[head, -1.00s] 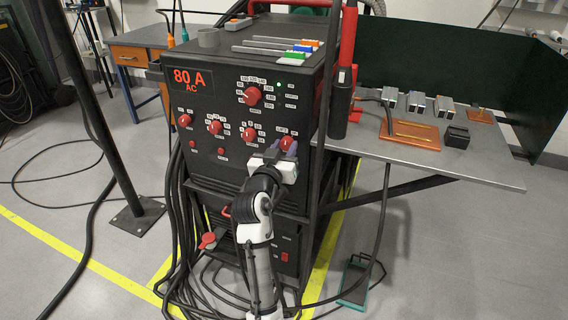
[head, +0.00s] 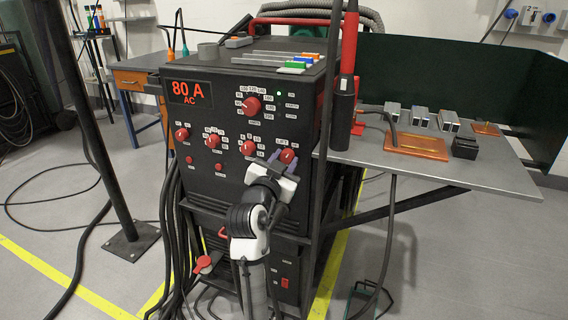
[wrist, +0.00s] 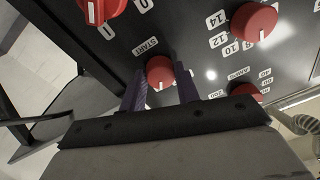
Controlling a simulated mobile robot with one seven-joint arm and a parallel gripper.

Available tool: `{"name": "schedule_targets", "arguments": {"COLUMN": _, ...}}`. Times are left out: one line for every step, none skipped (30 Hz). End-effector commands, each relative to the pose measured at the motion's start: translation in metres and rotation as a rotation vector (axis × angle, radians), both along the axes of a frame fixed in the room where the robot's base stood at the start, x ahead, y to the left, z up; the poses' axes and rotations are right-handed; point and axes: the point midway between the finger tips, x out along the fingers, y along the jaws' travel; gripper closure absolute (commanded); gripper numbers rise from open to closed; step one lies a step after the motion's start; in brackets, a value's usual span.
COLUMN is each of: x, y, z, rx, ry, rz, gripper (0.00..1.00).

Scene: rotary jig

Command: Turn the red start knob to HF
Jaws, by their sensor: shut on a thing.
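The red start knob (head: 288,156) sits at the right end of the lower knob row on the black front panel (head: 215,179). In the wrist view the knob (wrist: 160,70) has the word START beside it, and a pale mark shows on its edge. My gripper (wrist: 161,91) has one dark finger on each side of this knob and is shut on it. In the head view my gripper (head: 283,164) reaches the knob from below and covers its lower part. A LIFT label (head: 282,142) stands above the knob. The HF label is too small to read surely.
Other red knobs sit close by, including one at left (head: 249,147) and a larger one above (head: 249,105). A dark upright post (head: 327,110) and a torch (head: 343,100) stand right of the panel. Cables hang at the left.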

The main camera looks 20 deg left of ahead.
Motion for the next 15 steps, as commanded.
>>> {"name": "schedule_targets", "arguments": {"x": -0.0001, "y": 0.0000, "z": -0.0004, "rx": 0.002, "ry": 0.001, "rz": 0.000, "gripper": 0.91}}
{"name": "schedule_targets", "arguments": {"x": -0.0001, "y": 0.0000, "z": -0.0003, "rx": 0.002, "ry": 0.001, "rz": 0.000, "gripper": 0.91}}
{"name": "schedule_targets", "arguments": {"x": -0.0001, "y": 0.0000, "z": -0.0003, "rx": 0.002, "ry": 0.001, "rz": 0.000, "gripper": 0.91}}
{"name": "schedule_targets", "arguments": {"x": -0.0001, "y": 0.0000, "z": -0.0003, "rx": 0.002, "ry": 0.001, "rz": 0.000, "gripper": 0.91}}
{"name": "schedule_targets", "arguments": {"x": -0.0001, "y": 0.0001, "z": -0.0003, "rx": 0.002, "ry": 0.001, "rz": 0.000, "gripper": 0.91}}
{"name": "schedule_targets", "arguments": {"x": 0.0000, "y": 0.0000, "z": -0.0003, "rx": 0.002, "ry": 0.001, "rz": 0.000, "gripper": 0.91}}
{"name": "schedule_targets", "arguments": {"x": 0.0000, "y": 0.0001, "z": -0.0002, "rx": 0.002, "ry": 0.001, "rz": 0.000, "gripper": 0.66}}
{"name": "schedule_targets", "arguments": {"x": 0.0000, "y": 0.0001, "z": -0.0002, "rx": 0.002, "ry": 0.001, "rz": 0.000, "gripper": 0.62}}
{"name": "schedule_targets", "arguments": {"x": 0.0000, "y": 0.0001, "z": -0.0002, "rx": 0.001, "ry": 0.001, "rz": 0.000, "gripper": 0.57}}
{"name": "schedule_targets", "arguments": {"x": 0.0000, "y": 0.0001, "z": -0.0002, "rx": 0.001, "ry": 0.001, "rz": 0.000, "gripper": 0.53}}
{"name": "schedule_targets", "arguments": {"x": 0.0000, "y": 0.0000, "z": -0.0001, "rx": 0.001, "ry": 0.001, "rz": 0.000, "gripper": 0.49}}
{"name": "schedule_targets", "arguments": {"x": 0.0000, "y": 0.0000, "z": -0.0001, "rx": 0.001, "ry": 0.001, "rz": 0.000, "gripper": 0.47}}
{"name": "schedule_targets", "arguments": {"x": 0.0000, "y": 0.0000, "z": -0.0001, "rx": 0.001, "ry": 0.000, "rz": 0.000, "gripper": 0.47}}
{"name": "schedule_targets", "arguments": {"x": 0.0000, "y": 0.0000, "z": 0.0000, "rx": 0.001, "ry": 0.000, "rz": 0.000, "gripper": 0.47}}
{"name": "schedule_targets", "arguments": {"x": 0.0000, "y": 0.0000, "z": 0.0000, "rx": 0.000, "ry": 0.000, "rz": 0.000, "gripper": 0.47}}
